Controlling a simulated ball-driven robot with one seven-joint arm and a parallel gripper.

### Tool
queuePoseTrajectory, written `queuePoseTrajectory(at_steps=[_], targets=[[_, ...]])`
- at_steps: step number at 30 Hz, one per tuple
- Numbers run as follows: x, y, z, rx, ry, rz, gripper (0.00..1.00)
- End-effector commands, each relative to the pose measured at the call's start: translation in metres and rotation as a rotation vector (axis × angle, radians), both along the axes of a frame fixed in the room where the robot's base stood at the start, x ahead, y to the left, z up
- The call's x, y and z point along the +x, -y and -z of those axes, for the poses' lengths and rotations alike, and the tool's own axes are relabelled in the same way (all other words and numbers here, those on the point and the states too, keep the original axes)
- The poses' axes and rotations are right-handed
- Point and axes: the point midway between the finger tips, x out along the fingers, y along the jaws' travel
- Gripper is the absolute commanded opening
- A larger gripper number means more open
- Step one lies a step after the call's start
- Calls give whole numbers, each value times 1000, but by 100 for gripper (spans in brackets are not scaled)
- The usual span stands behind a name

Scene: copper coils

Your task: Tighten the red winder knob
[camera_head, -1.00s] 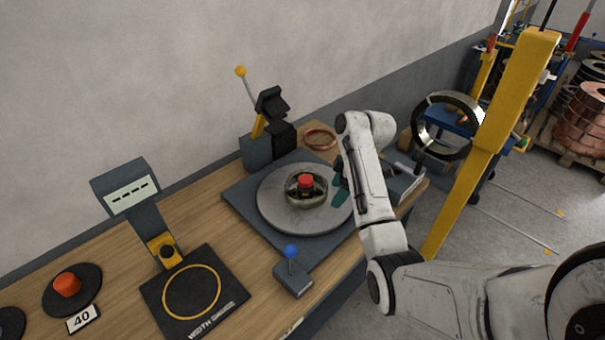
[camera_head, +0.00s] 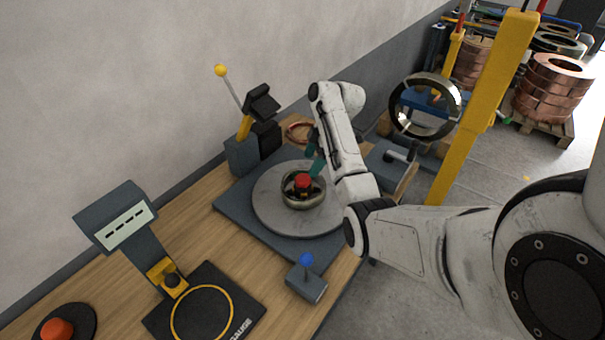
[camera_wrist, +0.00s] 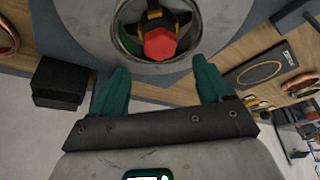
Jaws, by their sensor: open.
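The red winder knob (camera_head: 303,181) sits at the centre of a shiny metal hub on a round grey turntable (camera_head: 268,212). In the wrist view the red knob (camera_wrist: 160,43) shows a faceted shape inside the metal ring, at the top middle. My gripper (camera_wrist: 158,82) is open, its two green fingers apart with nothing between them. The knob lies beyond the fingertips, roughly in line with the gap. In the head view my gripper (camera_head: 314,162) is just behind and right of the knob, partly hidden by my arm.
A blue-knobbed lever box (camera_head: 306,284) stands at the bench's front edge. A yellow-tipped lever clamp (camera_head: 250,142) and copper ring (camera_head: 298,132) are behind the turntable. A width gauge (camera_head: 202,312) lies left. A yellow post (camera_head: 480,110) rises right.

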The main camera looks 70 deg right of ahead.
Motion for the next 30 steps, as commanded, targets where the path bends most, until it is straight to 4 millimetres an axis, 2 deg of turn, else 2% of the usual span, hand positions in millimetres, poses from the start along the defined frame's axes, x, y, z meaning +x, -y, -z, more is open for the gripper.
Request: queuePoseTrajectory(at_steps=[6,12,24,30], targets=[[12,-9,35,3,-3,-2,78],[20,-13,56,0,-1,-1,78],[22,-14,63,-1,0,0,78],[22,-14,62,-1,0,0,59]])
